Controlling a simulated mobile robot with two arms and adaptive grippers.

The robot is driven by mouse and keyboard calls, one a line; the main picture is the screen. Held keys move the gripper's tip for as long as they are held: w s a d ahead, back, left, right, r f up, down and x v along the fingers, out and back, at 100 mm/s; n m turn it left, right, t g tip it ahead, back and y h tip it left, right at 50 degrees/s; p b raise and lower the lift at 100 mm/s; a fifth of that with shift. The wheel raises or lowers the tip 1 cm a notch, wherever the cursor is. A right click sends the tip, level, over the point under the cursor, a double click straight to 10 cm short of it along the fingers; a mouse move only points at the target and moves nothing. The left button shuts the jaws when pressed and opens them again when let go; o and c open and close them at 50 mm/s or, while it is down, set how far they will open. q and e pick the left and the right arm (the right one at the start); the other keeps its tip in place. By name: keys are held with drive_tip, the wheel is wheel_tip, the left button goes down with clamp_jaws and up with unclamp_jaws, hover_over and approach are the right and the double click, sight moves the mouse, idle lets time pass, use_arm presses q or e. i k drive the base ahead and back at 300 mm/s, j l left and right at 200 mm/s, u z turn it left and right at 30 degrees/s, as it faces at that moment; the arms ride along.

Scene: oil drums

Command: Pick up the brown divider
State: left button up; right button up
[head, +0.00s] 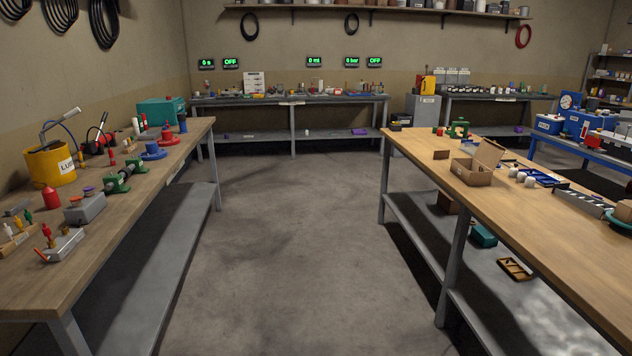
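A small brown piece (441,154) stands on the right wooden table, just left of an open cardboard box; it looks like a flat upright panel and may be the divider. The box (472,172) has its flap raised. A brown frame-like piece with openings (515,268) lies on the lower shelf of the same table; I cannot tell for sure which of the two is the divider. Neither of my grippers is in view.
The right table (560,225) also bears white cups, a blue tray and a green device (459,129). A long left table (120,215) holds a yellow bucket (50,164) and several tools. Open grey floor (285,240) lies between the tables. A back bench (290,100) stands behind.

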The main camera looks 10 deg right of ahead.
sight(444, 154)
drive_tip(key=i+z, duration=0.1)
drive_tip(key=i, duration=0.9)
drive_tip(key=i+j+z, duration=0.1)
drive_tip(key=i, duration=0.95)
drive_tip(key=i+l+z, duration=0.1)
drive_tip(key=i+z, duration=0.15)
drive_tip(key=i, duration=0.45)
drive_tip(key=i+z, duration=0.2)
drive_tip(key=i, duration=0.45)
drive_tip(key=i+j+z, duration=0.25)
drive_tip(key=i, duration=0.45)
drive_tip(key=i+j+z, duration=0.1)
drive_tip(key=i+z, duration=0.35)
drive_tip(key=i+j+z, duration=0.2)
drive_tip(key=z, duration=0.2)
drive_tip(key=i+j+z, duration=0.65)
drive_tip(key=j+z, duration=0.2)
drive_tip(key=l, duration=0.1)
